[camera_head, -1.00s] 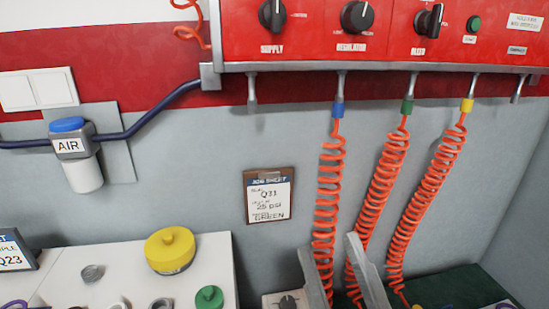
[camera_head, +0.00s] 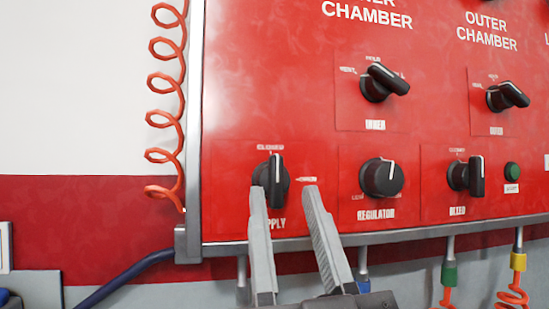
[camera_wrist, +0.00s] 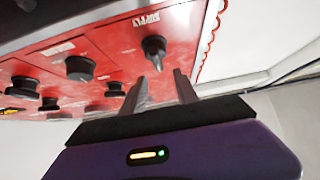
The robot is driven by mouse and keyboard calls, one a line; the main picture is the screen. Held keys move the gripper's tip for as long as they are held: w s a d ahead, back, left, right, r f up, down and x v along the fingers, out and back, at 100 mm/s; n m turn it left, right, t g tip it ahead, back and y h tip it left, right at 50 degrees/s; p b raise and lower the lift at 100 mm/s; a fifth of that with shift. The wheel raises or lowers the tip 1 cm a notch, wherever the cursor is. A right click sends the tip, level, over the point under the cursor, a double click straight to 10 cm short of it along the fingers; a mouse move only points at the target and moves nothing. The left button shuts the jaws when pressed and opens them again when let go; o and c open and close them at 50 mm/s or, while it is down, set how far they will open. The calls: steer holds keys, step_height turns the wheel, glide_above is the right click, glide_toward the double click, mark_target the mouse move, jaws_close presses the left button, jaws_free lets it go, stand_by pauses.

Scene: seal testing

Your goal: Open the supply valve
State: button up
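The supply valve knob (camera_head: 273,180) is a black knob at the lower left of the red panel, its handle standing upright toward the label above it. It also shows in the wrist view (camera_wrist: 154,47), ahead of the fingers. My gripper (camera_head: 285,190) is open, with its two grey fingers pointing up at the panel. In the head view the left fingertip overlaps the knob's lower edge and the right fingertip is to the knob's right. In the wrist view (camera_wrist: 163,80) the knob appears beyond the fingertips, between them. I cannot tell whether a finger touches it.
The regulator knob (camera_head: 382,178) and bleed knob (camera_head: 466,176) are to the right in the same row. Inner chamber (camera_head: 384,82) and outer chamber (camera_head: 507,97) knobs sit above. An orange coiled hose (camera_head: 166,100) hangs left of the panel.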

mark_target(278, 167)
steer(key=p+x, duration=0.3)
steer(key=x, duration=0.4)
steer(key=shift+w+r+p, duration=0.15)
steer(key=shift+w+p, duration=0.15)
steer(key=shift+w, duration=0.05)
jaws_close()
